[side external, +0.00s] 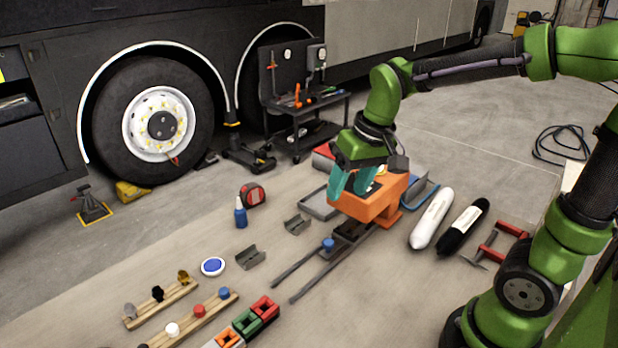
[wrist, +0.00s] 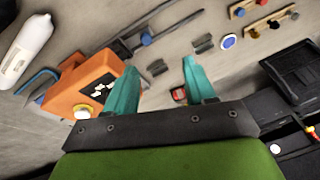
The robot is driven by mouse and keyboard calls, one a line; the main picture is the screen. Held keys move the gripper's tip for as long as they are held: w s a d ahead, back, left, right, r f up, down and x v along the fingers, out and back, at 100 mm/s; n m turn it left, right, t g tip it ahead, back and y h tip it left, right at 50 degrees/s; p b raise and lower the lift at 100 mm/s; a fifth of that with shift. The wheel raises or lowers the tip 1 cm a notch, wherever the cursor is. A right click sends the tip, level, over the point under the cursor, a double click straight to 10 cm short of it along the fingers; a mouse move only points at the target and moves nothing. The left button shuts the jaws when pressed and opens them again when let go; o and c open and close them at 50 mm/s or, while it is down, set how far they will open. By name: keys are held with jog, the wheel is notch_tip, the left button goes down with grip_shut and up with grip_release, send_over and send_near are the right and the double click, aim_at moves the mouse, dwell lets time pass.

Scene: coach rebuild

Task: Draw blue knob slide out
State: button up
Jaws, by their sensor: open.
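The blue knob (side external: 328,244) stands on a dark slide (side external: 347,231) between two long dark rails (side external: 318,273). The rails run out of an orange housing (side external: 385,205) toward the lower left. The knob also shows in the wrist view (wrist: 146,38), beyond my fingertips. My gripper (side external: 349,192) has teal fingers and is tilted above the near left side of the housing. In the wrist view my gripper (wrist: 157,72) is open and nothing is between its fingers. The knob is apart from the fingers. The gripper hides part of the housing top in the side view.
A white cylinder (side external: 431,219) and a black one (side external: 463,227) lie right of the housing. Wooden racks (side external: 160,305) with knobs stand at the lower left.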

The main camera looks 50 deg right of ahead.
aim_at(328, 241)
jog(key=w+d+f+g+h, duration=0.1)
jog(key=w+d+f+g, duration=0.15)
jog(key=w, duration=0.45)
jog(key=shift+n+g, duration=0.25)
jog(key=shift+n, duration=0.25)
jog(key=f, duration=1.5)
jog(key=shift+s+a+f, duration=0.1)
jog(key=shift+s+f, duration=0.15)
jog(key=shift+s, duration=0.15)
grip_shut()
